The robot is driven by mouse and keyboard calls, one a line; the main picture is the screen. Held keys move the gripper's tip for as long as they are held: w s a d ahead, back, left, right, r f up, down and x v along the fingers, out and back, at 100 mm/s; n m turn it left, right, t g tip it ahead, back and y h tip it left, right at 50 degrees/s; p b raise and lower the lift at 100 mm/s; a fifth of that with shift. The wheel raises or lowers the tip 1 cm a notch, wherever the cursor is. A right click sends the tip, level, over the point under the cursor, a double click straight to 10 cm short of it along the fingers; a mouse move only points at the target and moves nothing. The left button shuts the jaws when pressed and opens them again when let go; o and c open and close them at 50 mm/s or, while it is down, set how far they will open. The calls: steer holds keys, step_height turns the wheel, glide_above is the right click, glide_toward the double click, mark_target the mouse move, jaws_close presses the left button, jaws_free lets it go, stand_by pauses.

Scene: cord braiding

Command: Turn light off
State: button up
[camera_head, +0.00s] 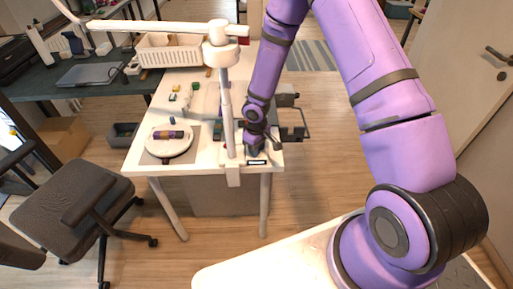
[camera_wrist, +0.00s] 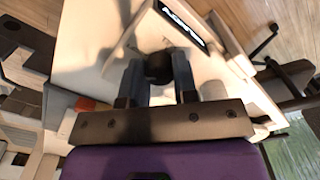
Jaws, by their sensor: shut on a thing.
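A white lamp post (camera_head: 226,100) stands at the front of the white table, with a long arm (camera_head: 160,27) reaching to the left at its top. I cannot tell whether the lamp is lit. My gripper (camera_head: 253,147) is down at the table's front right corner, just right of the post. In the wrist view, the two fingers of my gripper (camera_wrist: 158,75) are closed on a dark round knob (camera_wrist: 159,64) on the pale surface. A black label with white lettering (camera_wrist: 181,22) lies just beyond the knob. The fingers hide the knob's sides.
On the white table (camera_head: 214,160) are a round white plate (camera_head: 169,149) with a purple-and-yellow item, several small coloured blocks and a white basket (camera_head: 176,50). A dark chair (camera_head: 77,196) stands to the left. Dark brackets (camera_head: 291,120) stick out at the table's right edge.

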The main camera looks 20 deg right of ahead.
steer(key=n, duration=0.5)
steer(key=shift+n, duration=2.6)
steer(key=o, duration=0.9)
steer(key=shift+o, duration=0.2)
steer(key=shift+r, duration=0.1)
step_height(320, 180, up, 11)
steer(key=shift+f, duration=0.2)
